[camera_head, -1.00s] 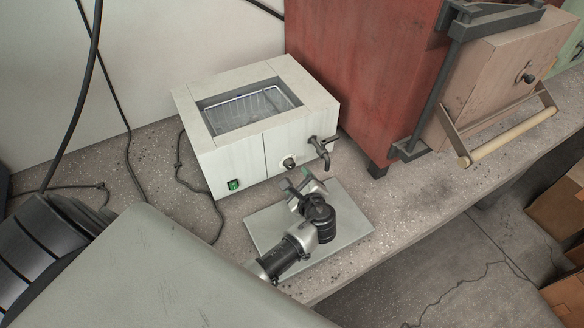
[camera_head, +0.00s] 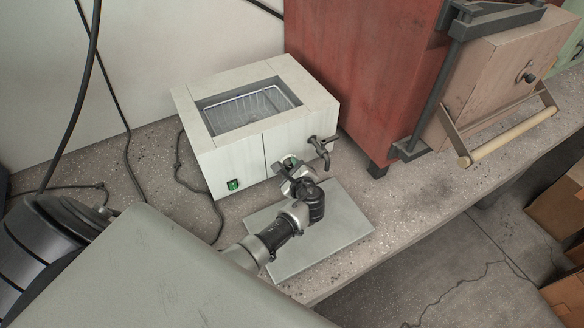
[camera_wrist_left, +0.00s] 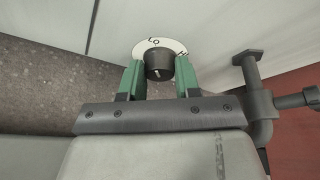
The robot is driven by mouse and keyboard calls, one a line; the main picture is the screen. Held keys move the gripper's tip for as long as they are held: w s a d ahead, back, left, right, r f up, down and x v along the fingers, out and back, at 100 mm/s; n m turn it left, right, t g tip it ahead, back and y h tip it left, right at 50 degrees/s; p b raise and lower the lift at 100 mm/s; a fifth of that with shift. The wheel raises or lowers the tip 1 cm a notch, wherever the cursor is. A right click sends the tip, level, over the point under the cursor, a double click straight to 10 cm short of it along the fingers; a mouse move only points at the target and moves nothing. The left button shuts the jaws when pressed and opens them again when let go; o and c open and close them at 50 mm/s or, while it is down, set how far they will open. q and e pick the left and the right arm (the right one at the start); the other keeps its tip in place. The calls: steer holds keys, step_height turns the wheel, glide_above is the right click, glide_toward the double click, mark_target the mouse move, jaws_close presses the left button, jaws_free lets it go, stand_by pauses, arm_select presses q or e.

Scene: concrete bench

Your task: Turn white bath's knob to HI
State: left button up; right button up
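The white bath (camera_head: 235,158) stands on the concrete bench with a wire basket inside its open top. Its dark knob (camera_wrist_left: 159,65) shows in the left wrist view on a white dial (camera_wrist_left: 143,48) with "LO" and part of an "H" legible. My left gripper (camera_head: 290,164) is at the bath's front face, its green fingers (camera_wrist_left: 160,78) on either side of the knob. The fingers are spread, with small gaps to the knob seeming to remain; contact is hard to judge. In the head view the gripper hides the knob. My right gripper is not in view.
A metal tap (camera_head: 323,150) sticks out just right of the knob. A green switch (camera_head: 233,184) is at the bath's lower left. A grey plate (camera_head: 335,232) lies below my left arm. A red furnace-like cabinet (camera_head: 355,80) stands to the right.

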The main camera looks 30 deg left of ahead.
arm_select(q)
steer(key=shift+c, duration=1.2)
steer(key=shift+r+m+g+p, duration=0.2)
steer(key=shift+m+g+p, duration=0.55)
steer(key=shift+p, duration=0.6)
steer(key=shift+w+f+m+g+y+p, duration=0.1)
steer(key=shift+m+g+y+p, duration=0.2)
steer(key=shift+m+p, duration=0.5)
steer(key=shift+d+f+m+g+y, duration=0.1)
steer(key=shift+m+g+y, duration=0.25)
steer(key=shift+m, duration=0.5)
steer(key=shift+p, duration=0.3)
steer(key=o, duration=0.9)
steer(key=shift+o, duration=0.2)
steer(key=shift+d, duration=0.1)
steer(key=v, duration=1)
steer(key=shift+d+p, duration=0.25)
steer(key=shift+p, duration=0.1)
